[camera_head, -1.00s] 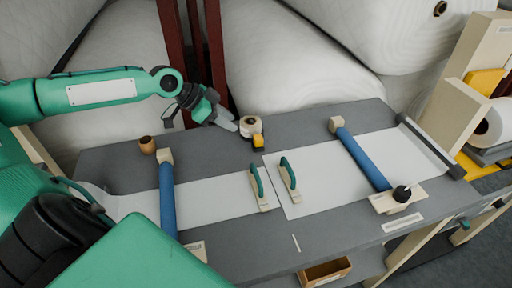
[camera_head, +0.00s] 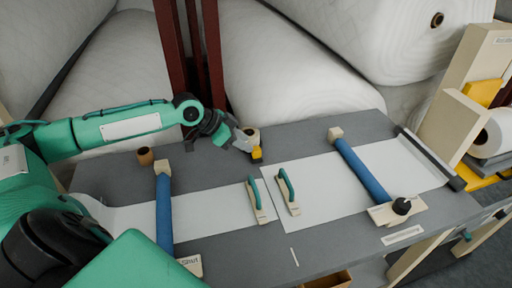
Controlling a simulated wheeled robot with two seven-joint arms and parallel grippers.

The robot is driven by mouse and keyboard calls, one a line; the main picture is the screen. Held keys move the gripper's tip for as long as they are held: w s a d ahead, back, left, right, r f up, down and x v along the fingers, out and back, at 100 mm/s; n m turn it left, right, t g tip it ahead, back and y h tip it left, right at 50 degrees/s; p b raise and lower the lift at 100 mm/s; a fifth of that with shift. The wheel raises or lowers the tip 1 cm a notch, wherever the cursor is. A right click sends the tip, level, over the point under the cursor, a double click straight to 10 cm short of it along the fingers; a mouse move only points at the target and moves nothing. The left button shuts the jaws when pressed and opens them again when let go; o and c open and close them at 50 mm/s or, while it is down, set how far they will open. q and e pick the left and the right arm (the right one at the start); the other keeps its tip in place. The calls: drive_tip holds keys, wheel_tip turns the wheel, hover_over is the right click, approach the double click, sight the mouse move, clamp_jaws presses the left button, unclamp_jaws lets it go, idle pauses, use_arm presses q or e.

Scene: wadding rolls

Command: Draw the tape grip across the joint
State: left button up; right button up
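The tape roll is pale, and its yellow tape grip (camera_head: 257,153) faces the front, near the back edge of the grey table. My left gripper (camera_head: 246,144) is at the roll, its grey fingers overlapping the roll's left side in the view. I cannot tell whether they touch it or how far apart they are. The joint (camera_head: 270,202) is where the left white sheet (camera_head: 215,212) meets the right white sheet (camera_head: 325,185). A green-handled wooden block lies on each side, one left (camera_head: 256,200) and one right (camera_head: 287,192). My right gripper is out of view.
A blue roller bar (camera_head: 165,215) lies across the left sheet and another (camera_head: 362,172) across the right sheet. A small brown cup (camera_head: 145,156) stands at the back left. Dark red posts (camera_head: 190,50) and large white rolls (camera_head: 285,75) rise behind the table.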

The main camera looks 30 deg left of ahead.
sight(256, 148)
use_arm(q)
drive_tip(key=shift+p+x, duration=0.35)
drive_tip(key=shift+x, duration=2.65)
clamp_jaws()
